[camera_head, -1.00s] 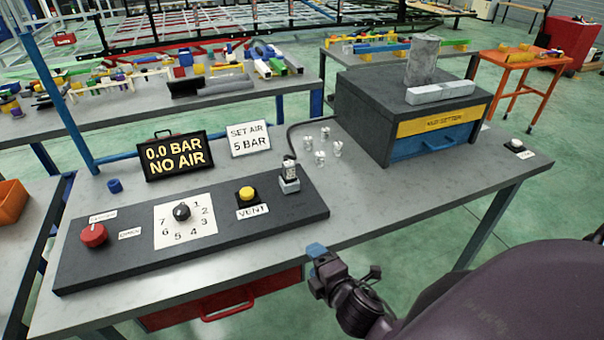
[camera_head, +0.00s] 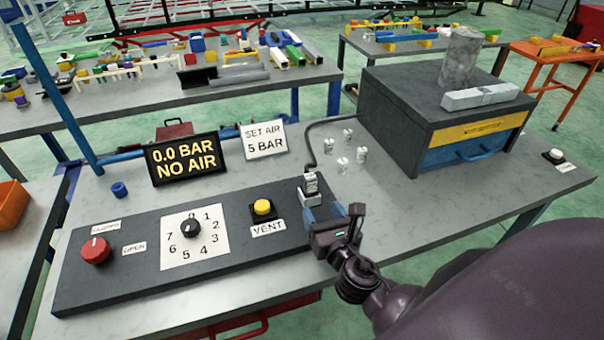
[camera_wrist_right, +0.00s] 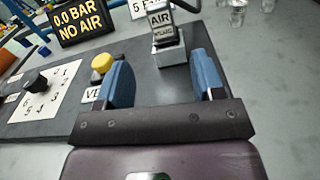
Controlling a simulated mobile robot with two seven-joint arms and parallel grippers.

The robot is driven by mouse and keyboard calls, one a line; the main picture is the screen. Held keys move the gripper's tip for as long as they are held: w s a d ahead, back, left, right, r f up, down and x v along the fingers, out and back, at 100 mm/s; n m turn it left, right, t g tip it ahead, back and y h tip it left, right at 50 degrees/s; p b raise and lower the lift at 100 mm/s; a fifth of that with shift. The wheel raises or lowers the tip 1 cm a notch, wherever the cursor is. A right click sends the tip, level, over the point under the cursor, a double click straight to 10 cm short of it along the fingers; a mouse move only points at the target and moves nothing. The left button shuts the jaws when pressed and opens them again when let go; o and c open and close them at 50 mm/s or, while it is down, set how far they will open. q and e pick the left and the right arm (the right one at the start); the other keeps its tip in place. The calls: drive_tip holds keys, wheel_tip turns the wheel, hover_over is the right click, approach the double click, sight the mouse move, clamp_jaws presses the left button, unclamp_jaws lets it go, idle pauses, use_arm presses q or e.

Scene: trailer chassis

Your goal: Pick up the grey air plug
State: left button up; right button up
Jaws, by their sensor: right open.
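The grey air plug (camera_head: 311,183) stands upright in a light grey block (camera_head: 311,199) at the right end of the dark panel. A dark hose runs from it. In the right wrist view the plug (camera_wrist_right: 162,25) shows an "AIR" label, and its block (camera_wrist_right: 169,50) is below it. My right gripper (camera_head: 322,214) is just in front of the block, low over the panel's right end. Its blue fingers (camera_wrist_right: 163,75) are open and empty, with the plug and block beyond the gap between them. My left gripper is not in view.
The panel (camera_head: 120,272) carries a red knob (camera_head: 95,250), a numbered dial (camera_head: 190,228) and a yellow vent button (camera_head: 262,207). A "0.0 BAR NO AIR" display (camera_head: 183,159) stands behind. Several small clear fittings (camera_head: 342,165) stand right of the plug, before a dark box (camera_head: 400,120).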

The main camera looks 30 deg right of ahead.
sight(308, 178)
drive_tip(key=shift+w+d+r+n, duration=0.2)
drive_tip(key=shift+w+r+n, duration=0.05)
drive_tip(key=shift+w+n, duration=0.35)
drive_tip(key=shift+d+p+x, duration=0.1)
drive_tip(key=shift+p+x, duration=0.2)
drive_tip(key=shift+x, duration=2.2)
drive_tip(key=shift+d+p+x, duration=0.15)
drive_tip(key=shift+p+x, duration=0.1)
drive_tip(key=shift+x, duration=2.25)
drive_tip(key=shift+r, duration=0.1)
drive_tip(key=shift+c, duration=0.2)
drive_tip(key=c, duration=1)
drive_tip(key=shift+c, duration=0.2)
